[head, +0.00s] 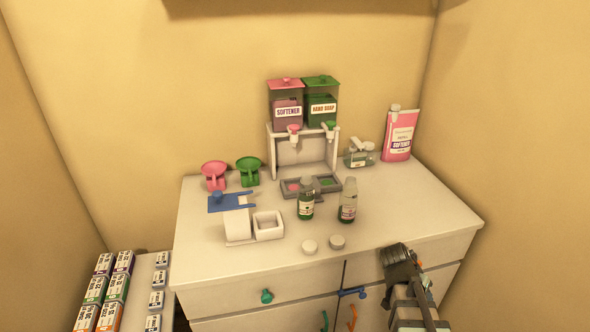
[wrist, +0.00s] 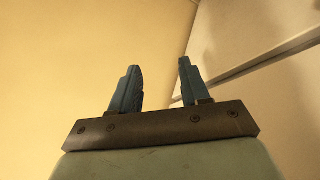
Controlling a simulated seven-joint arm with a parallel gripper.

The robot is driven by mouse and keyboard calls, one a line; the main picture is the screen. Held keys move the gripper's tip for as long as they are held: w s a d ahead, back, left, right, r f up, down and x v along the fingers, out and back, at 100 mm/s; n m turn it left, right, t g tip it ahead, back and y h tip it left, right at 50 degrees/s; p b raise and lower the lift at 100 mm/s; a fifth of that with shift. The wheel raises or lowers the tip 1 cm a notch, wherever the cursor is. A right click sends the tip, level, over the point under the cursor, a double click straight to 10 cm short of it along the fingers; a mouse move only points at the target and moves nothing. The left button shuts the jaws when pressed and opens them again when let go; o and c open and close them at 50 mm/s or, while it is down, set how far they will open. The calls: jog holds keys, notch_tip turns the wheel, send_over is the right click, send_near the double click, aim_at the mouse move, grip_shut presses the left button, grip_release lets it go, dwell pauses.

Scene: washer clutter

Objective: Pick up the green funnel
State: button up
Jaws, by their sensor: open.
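The green funnel (head: 248,168) stands upright on the white cabinet top, toward the back left, just right of a pink funnel (head: 214,174). In the wrist view my gripper (wrist: 159,72) is open, with its two blue fingers apart and nothing between them. That view shows only wall and a pale edge beyond the fingers, and no funnel. In the head view my arm is at the lower right, by the cabinet's front edge and far from the green funnel. I cannot make out the fingertips there.
A two-tank dispenser (head: 304,128) stands right of the funnels. A blue-topped white holder (head: 235,218), a small white box (head: 268,226), two bottles (head: 306,204) (head: 348,206) and two white caps (head: 310,247) (head: 337,242) stand in front. A pink softener pack (head: 400,136) is at back right.

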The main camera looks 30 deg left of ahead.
jog(key=w+a+r+m+t, duration=0.15)
jog(key=a+r, duration=0.35)
jog(key=r, duration=0.6)
jog(key=a+r+m+t, duration=0.1)
jog(key=a+r+t, duration=0.2)
jog(key=a+r, duration=0.55)
notch_tip(320, 180, up, 9)
jog(key=n+g+y, duration=0.5)
jog(key=n+g, duration=0.3)
jog(key=n, duration=0.5)
send_over(250, 171)
notch_tip(250, 171, down, 13)
jog(key=shift+r, duration=0.2)
jog(key=shift+c, duration=0.4)
grip_shut()
